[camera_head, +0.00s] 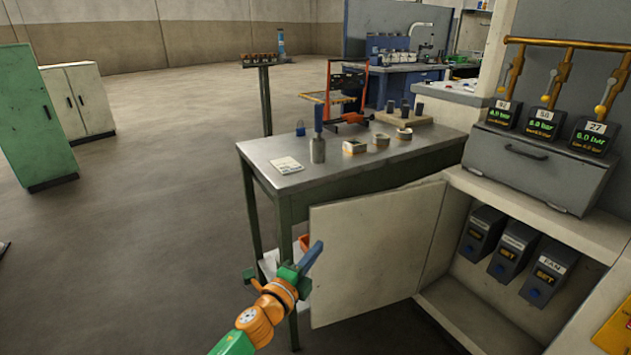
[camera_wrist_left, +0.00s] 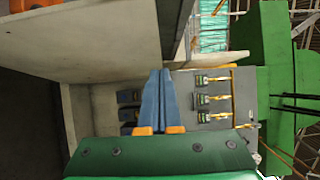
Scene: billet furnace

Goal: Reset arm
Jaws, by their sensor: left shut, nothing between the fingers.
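My left gripper (camera_head: 313,254) reaches in from the bottom of the head view on a green and orange arm. Its blue fingers are shut with nothing between them. It is in front of the left part of the open cabinet door (camera_head: 375,250), near the table's front leg. In the left wrist view, the blue fingers (camera_wrist_left: 166,75) lie together and point toward the cabinet. The cabinet's dark units show behind them. My right gripper is not in view.
The open cabinet (camera_head: 450,295) holds several dark boxes (camera_head: 515,250). Above it are gauges (camera_head: 545,120) and a grey drawer (camera_head: 535,160). A metal table (camera_head: 330,165) carries a bottle (camera_head: 318,148) and small containers. Floor on the left is clear before the green cabinet (camera_head: 35,120).

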